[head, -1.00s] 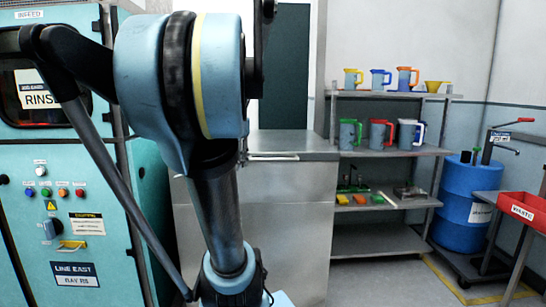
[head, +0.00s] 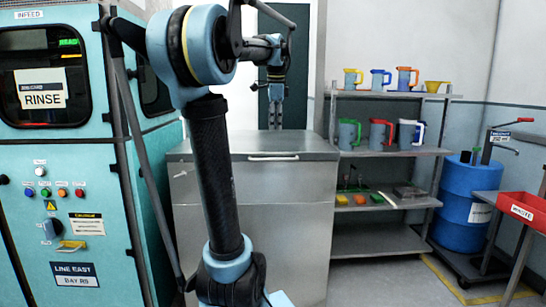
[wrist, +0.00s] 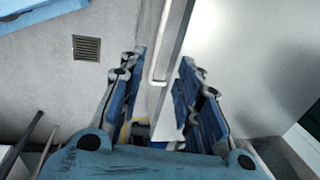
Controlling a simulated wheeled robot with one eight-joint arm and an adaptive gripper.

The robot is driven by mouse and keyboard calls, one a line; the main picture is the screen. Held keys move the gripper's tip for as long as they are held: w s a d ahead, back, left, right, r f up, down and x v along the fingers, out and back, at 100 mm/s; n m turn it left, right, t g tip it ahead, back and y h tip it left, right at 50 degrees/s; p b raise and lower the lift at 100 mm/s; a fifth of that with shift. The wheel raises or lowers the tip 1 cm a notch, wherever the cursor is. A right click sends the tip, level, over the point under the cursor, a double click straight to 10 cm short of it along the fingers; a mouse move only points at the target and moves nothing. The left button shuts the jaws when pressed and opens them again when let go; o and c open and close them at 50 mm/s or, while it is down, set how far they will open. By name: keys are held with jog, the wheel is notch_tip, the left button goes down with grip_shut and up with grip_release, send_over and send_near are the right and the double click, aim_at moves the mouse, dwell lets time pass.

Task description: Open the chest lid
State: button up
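The steel chest (head: 262,230) stands in the middle of the head view, behind my arm. Its lid (head: 228,147) is shut, with a bar handle (head: 273,158) along the front edge. My gripper (head: 275,126) points down above the lid, over the handle in the picture. In the wrist view my gripper (wrist: 161,62) has its two blue fingers spread apart with nothing held. The handle (wrist: 160,50) and lid (wrist: 245,60) show past the fingers, the handle lying in the gap between them. Contact is not visible.
A teal rinse machine (head: 100,190) stands close on the left. A shelf rack (head: 385,150) with jugs is right of the chest. A blue drum (head: 462,205) and a red tray (head: 525,207) are at far right. A floor drain (wrist: 87,48) shows in the wrist view.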

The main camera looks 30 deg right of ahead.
aim_at(274, 159)
jog(key=f, duration=0.4)
jog(key=w+f, duration=0.1)
jog(key=f, duration=0.4)
jog(key=w+d+f, duration=0.1)
jog(key=f, duration=0.3)
jog(key=shift+w+f, duration=0.2)
jog(key=shift+f, duration=0.15)
grip_shut()
